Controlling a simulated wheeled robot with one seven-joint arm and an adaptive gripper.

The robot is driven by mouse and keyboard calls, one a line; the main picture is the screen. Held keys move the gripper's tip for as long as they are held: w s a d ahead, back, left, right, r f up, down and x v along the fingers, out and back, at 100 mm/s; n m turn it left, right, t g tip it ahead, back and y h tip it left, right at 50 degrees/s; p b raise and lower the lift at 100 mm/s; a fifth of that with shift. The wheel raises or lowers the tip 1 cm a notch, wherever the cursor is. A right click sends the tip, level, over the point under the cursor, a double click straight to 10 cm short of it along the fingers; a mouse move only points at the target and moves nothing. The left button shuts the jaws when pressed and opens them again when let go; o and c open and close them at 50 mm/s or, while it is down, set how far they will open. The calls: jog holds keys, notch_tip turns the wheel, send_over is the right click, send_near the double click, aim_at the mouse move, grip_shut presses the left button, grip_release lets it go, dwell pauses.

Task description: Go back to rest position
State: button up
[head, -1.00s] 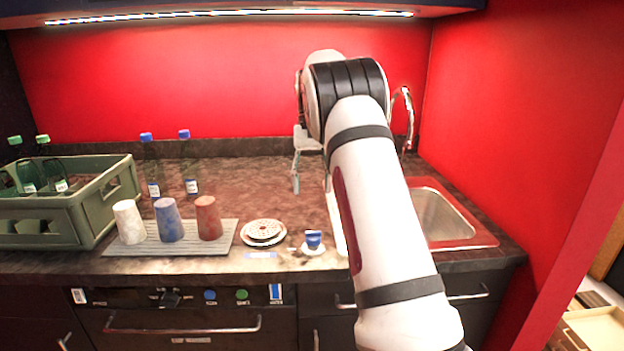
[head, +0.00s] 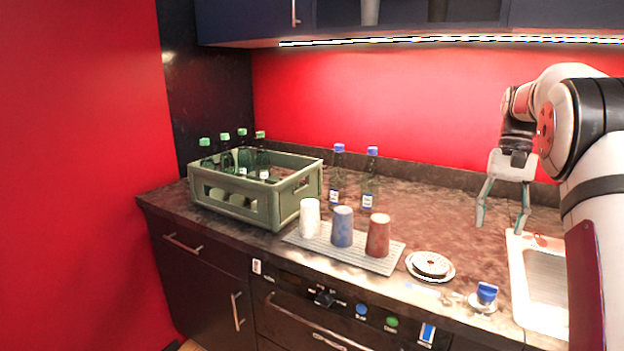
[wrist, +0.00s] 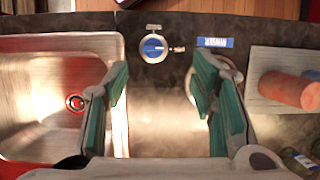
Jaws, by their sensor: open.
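My gripper (head: 503,212) is at the right of the head view, raised over the counter (head: 450,215) near the sink. Its two fingers are spread apart with nothing between them. In the wrist view my gripper (wrist: 165,105) is also open and empty, with teal pads on both fingers. The wrist view looks down on bare counter between the fingers. My arm covers part of the sink in the head view.
A sink (head: 540,285) lies below my arm. Cabinets (head: 410,25) hang above.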

jog(key=s+a+r+n+t+h+p, duration=0.1)
jog(key=s+a+r+n+t+p, duration=0.15)
jog(key=s+a+r, duration=0.95)
jog(key=s+a+f+n+t, duration=0.1)
jog(key=s+a+f, duration=0.1)
jog(key=s, duration=0.4)
jog(key=s+a+f+n+t+p, duration=0.1)
jog(key=s+a+f+t, duration=0.1)
jog(key=s+a, duration=0.3)
jog(key=s+a+f+n+t+h, duration=0.1)
jog(key=s+a+f+n+t, duration=0.1)
jog(key=s, duration=0.7)
jog(key=shift+s+a+f+p, duration=0.2)
jog(key=shift+a+f+p, duration=0.2)
jog(key=shift+a+f, duration=0.45)
